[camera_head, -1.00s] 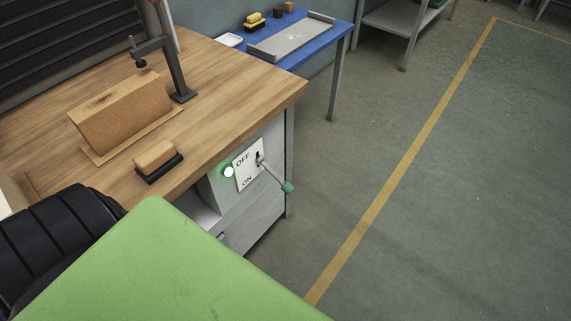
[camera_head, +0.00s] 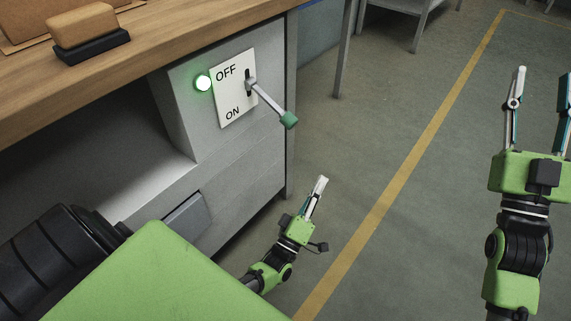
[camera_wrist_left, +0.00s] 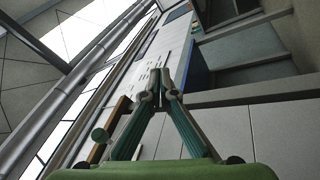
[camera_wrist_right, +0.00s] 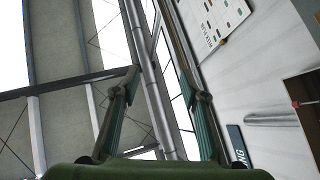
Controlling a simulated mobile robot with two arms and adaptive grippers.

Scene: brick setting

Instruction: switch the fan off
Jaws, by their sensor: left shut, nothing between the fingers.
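A white switch plate (camera_head: 235,97) marked OFF at the top and ON at the bottom is on the grey cabinet front under the workbench. Its lever (camera_head: 268,101) sticks out of a slot and slants down and right to a green knob (camera_head: 288,120). A green lamp (camera_head: 203,83) is lit left of the plate. My left gripper (camera_head: 322,184) is shut and empty, below and right of the knob, apart from it. In the left wrist view its fingertips (camera_wrist_left: 167,88) meet. My right gripper (camera_head: 543,75) is open and empty at the far right. No fan is visible.
The wooden workbench (camera_head: 180,38) overhangs the cabinet, with a tan block on a black base (camera_head: 88,24) near its edge. An open shelf space lies left of the switch. The floor (camera_head: 410,190) right of the cabinet is clear, with a yellow line.

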